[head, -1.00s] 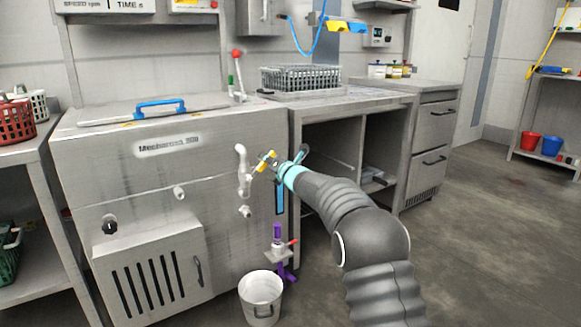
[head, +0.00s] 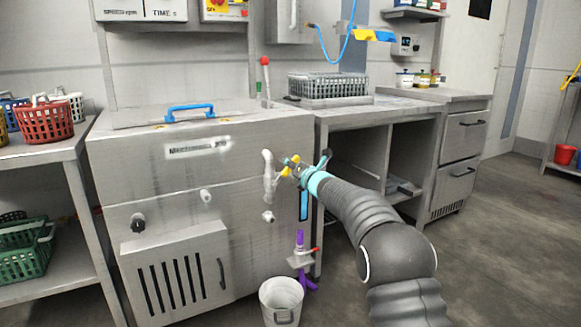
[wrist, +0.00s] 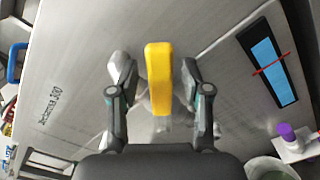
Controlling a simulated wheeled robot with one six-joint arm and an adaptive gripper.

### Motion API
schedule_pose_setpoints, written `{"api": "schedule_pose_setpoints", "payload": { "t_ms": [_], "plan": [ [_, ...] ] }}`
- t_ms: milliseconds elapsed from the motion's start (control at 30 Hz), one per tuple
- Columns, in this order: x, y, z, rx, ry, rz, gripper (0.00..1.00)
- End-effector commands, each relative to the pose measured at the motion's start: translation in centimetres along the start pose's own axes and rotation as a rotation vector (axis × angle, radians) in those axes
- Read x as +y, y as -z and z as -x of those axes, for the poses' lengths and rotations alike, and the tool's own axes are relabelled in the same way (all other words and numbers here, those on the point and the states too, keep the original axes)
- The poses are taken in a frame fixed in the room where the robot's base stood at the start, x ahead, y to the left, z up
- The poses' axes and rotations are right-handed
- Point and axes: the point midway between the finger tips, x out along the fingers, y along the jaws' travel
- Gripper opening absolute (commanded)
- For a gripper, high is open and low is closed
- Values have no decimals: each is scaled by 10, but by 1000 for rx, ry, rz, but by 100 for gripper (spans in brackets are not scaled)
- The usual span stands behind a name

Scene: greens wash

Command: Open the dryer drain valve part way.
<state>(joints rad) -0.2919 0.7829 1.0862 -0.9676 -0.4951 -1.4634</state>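The dryer (head: 150,180) is a grey steel cabinet with a blue lid handle. A pale bent pipe (head: 268,170) stands out from its front right side. A yellow valve handle (wrist: 158,75) fills the middle of the wrist view; yellow also shows by the pipe in the head view (head: 293,160). My gripper (wrist: 156,80) is open, with a finger on each side of the yellow handle and a narrow gap at both sides. In the head view my gripper (head: 297,170) is just right of the pipe and partly hides the valve. The handle's exact angle is hard to tell.
A blue sight strip with a red line (wrist: 268,70) is on the dryer's right side. Below are a purple fitting with a red lever (head: 300,255) and a white bucket (head: 281,300). A shelf with red and green baskets (head: 43,125) stands left. Open floor lies right.

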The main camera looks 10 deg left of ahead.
Motion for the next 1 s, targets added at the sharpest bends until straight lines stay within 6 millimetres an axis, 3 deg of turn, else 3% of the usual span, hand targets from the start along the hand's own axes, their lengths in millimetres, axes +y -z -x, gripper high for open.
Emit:
{"api": "schedule_pose_setpoints", "payload": {
  "t_ms": [367, 1000],
  "plan": [
    [1, -2, 10, -1, 0, 0, 48],
    [1, -1, 105, 0, 0, -1, 48]
  ]
}}
